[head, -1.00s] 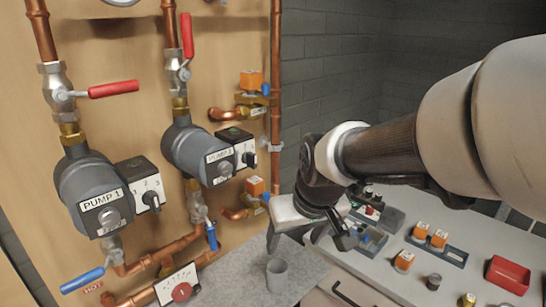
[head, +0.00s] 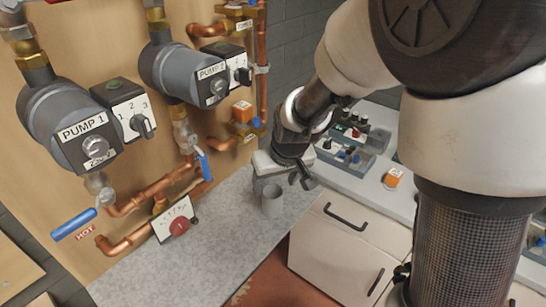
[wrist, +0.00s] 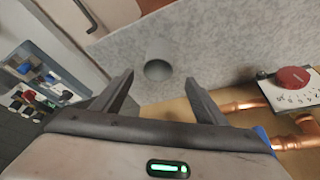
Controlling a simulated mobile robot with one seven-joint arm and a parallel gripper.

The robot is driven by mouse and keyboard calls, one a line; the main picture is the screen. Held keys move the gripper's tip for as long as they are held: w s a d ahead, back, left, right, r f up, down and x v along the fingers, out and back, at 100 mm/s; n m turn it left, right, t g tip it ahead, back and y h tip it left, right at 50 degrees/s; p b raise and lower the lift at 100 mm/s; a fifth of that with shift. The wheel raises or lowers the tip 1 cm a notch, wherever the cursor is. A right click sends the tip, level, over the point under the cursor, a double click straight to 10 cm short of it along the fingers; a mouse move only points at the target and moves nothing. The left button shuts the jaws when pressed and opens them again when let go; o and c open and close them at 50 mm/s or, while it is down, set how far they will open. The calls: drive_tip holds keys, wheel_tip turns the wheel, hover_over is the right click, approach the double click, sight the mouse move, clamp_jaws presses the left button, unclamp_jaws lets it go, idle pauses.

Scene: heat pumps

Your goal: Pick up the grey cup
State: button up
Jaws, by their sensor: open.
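The grey cup (head: 271,201) stands upright on the grey speckled worktop (head: 240,240), near its right edge. In the wrist view the cup (wrist: 158,62) shows its dark round opening just beyond the fingertips, midway between them. My gripper (head: 285,180) is beside and above the cup in the head view, its near finger standing just right of the cup. In the wrist view my gripper (wrist: 158,82) is open, with nothing between its two fingers. Whether a finger touches the cup cannot be told.
A gauge with a red knob (head: 178,226) and copper pipes (head: 150,195) stand left of the cup. Blue-handled valves (head: 75,224) stick out there. White drawers (head: 345,245) and a bench with a switch box (head: 350,150) lie to the right. The worktop's front is clear.

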sight(273, 192)
drive_tip(key=x, duration=0.7)
drive_tip(key=shift+w+d+f+b, duration=0.1)
drive_tip(key=shift+w+d+b, duration=0.1)
drive_tip(key=shift+b, duration=0.1)
drive_tip(key=c, duration=1.1)
